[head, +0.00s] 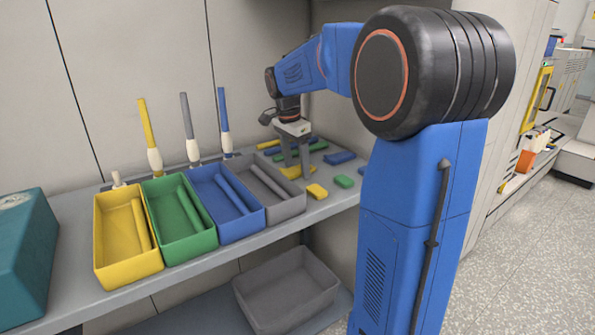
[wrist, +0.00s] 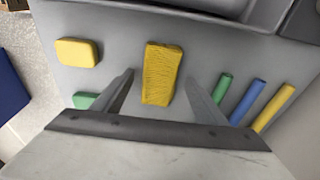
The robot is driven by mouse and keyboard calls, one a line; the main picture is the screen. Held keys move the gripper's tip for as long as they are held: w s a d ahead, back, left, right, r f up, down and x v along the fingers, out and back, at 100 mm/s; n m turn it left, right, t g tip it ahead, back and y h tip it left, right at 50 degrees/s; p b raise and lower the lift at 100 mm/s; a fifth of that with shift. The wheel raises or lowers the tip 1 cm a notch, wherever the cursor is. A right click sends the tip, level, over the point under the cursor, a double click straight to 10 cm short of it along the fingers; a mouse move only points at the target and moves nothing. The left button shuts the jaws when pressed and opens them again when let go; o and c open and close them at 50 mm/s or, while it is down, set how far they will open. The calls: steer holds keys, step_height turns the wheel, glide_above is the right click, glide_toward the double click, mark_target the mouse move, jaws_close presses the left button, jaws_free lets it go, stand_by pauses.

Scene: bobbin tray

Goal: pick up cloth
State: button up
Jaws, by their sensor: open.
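A yellow ribbed piece (wrist: 162,72), which looks like the folded cloth, lies flat on the grey shelf. It also shows in the head view (head: 291,173), partly hidden by my gripper. My gripper (head: 297,165) points down above it with its jaws open. In the wrist view the fingers (wrist: 159,86) are on either side of the cloth's near end, with gaps at both sides. I cannot tell exactly how high the fingertips are above the shelf.
Yellow (head: 317,191), green (head: 344,181) and blue (head: 339,157) blocks lie to the right. Coloured rods (wrist: 244,100) lie beside the cloth. Yellow, green, blue and grey bins (head: 299,208) stand to the left, with upright handles behind. The shelf edge is close; a grey crate (head: 288,290) sits below.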

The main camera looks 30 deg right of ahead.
mark_target(297, 167)
steer(key=c, duration=1.1)
step_height(297, 167, up, 10)
steer(key=o, duration=0.3)
steer(key=shift+c, duration=1.2)
